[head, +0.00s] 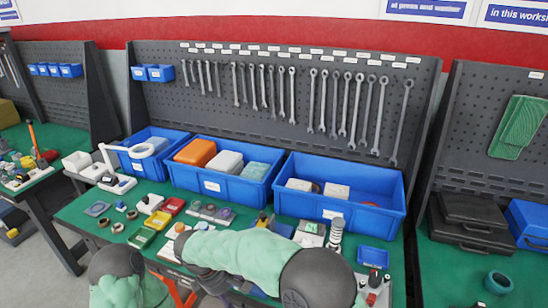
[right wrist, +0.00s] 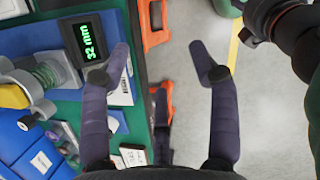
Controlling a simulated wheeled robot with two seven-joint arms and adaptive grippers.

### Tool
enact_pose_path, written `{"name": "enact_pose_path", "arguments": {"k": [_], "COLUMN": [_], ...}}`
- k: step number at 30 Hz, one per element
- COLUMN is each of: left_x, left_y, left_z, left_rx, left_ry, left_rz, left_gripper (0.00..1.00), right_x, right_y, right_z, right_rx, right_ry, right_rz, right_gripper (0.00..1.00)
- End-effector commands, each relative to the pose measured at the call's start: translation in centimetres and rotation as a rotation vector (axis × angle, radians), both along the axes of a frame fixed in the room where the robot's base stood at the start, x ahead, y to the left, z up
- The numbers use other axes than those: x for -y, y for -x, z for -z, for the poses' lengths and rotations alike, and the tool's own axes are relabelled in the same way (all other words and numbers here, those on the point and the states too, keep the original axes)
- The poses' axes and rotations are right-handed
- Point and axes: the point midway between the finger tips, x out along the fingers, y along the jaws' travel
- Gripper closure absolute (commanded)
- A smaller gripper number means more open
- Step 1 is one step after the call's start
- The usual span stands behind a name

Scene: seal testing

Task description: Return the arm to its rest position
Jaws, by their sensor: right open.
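My right gripper (right wrist: 160,62) is open in the right wrist view, with its two dark fingers wide apart and nothing held between them. It is over the front edge of the green-topped bench, with grey floor showing between and beyond the fingers. In the head view my right arm, in a pale green sleeve, crosses the lower middle in front of the bench. Its gripper cannot be made out clearly there. My left arm shows only in part at the lower left of the head view, and its gripper is not seen.
The bench (head: 75,212) carries blue bins (head: 335,210) at the back and several small parts in front. A display (right wrist: 84,40) reading 32 mm and a spring device (right wrist: 45,75) lie left of the fingers. Orange parts (right wrist: 152,22) show near the bench edge. Floor (right wrist: 265,110) is clear on the right.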

Motion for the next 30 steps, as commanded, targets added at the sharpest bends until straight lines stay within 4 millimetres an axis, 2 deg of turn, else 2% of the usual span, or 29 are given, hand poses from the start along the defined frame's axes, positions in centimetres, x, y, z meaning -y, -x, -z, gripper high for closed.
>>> {"name": "enact_pose_path", "arguments": {"k": [8,14,18,21,27,30], "left_x": [0.0,0.0,0.0,0.0,0.0,0.0], "left_y": [0.1,0.1,0.1,0.1,0.1,0.1], "left_z": [0.0,0.0,0.0,0.0,0.0,0.0], "left_rx": [-0.002,-0.001,-0.001,-0.002,-0.001,-0.001], "left_ry": [0.000,0.000,0.000,0.000,0.000,0.000], "left_rz": [0.001,0.000,0.000,0.001,0.000,0.000], "left_gripper": [0.60,0.60,0.60,0.60,0.60,0.60], "right_x": [2.8,5.9,9.0,11.2,15.6,17.8], "right_y": [0.4,2.0,4.5,6.6,11.1,13.3], "right_z": [6.4,12.6,18.0,21.1,25.4,26.5], "right_rx": [-0.061,-0.117,-0.159,-0.172,-0.152,-0.120], "right_ry": [-0.109,-0.229,-0.343,-0.414,-0.507,-0.526], "right_rz": [0.159,0.379,0.650,0.873,1.344,1.559], "right_gripper": [0.39,0.39,0.39,0.39,0.39,0.39]}}
